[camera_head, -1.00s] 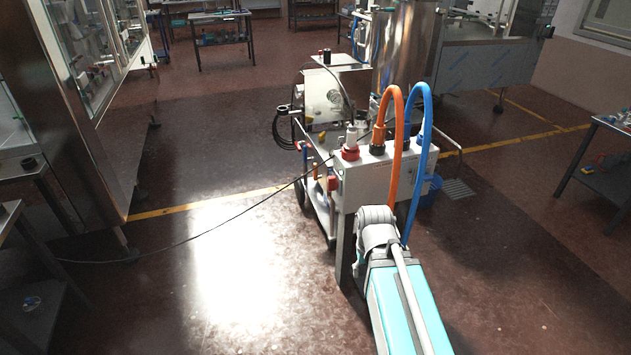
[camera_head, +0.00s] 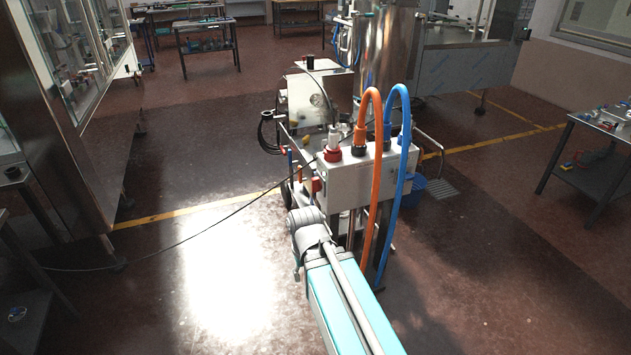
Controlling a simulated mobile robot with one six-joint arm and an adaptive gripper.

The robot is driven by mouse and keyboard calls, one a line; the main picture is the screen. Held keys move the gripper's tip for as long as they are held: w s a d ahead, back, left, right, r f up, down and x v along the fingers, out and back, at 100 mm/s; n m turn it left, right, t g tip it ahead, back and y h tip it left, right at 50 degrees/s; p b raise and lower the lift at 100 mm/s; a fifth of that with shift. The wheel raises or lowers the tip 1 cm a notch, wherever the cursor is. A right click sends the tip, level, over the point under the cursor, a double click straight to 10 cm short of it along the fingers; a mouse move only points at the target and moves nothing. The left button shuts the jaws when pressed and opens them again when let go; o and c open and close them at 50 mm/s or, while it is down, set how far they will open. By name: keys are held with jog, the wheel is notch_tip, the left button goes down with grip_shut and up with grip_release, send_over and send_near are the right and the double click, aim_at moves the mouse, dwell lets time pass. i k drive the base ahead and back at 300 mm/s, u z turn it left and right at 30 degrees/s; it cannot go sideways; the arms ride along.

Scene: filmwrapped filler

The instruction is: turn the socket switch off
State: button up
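A pale grey socket box (camera_head: 345,181) stands on a post in the middle of the head view. It carries a red socket with a white plug (camera_head: 333,147), an orange hose or cable (camera_head: 374,165) and a blue one (camera_head: 402,160) on its top. I cannot make out the switch itself. My arm reaches in from the bottom, and its grey wrist end (camera_head: 307,228) is in front of and below the left part of the box. I cannot pick out my gripper's fingers.
A metal cart (camera_head: 290,149) with machinery stands behind the box. A black cable (camera_head: 200,236) runs across the floor to the left. A glass-fronted cabinet (camera_head: 75,70) is at left, a dark table (camera_head: 592,170) at right. The floor right of my arm is open.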

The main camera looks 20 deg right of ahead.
aim_at(317, 185)
jog(key=u, duration=0.1)
jog(key=i, duration=1)
jog(key=z, duration=0.05)
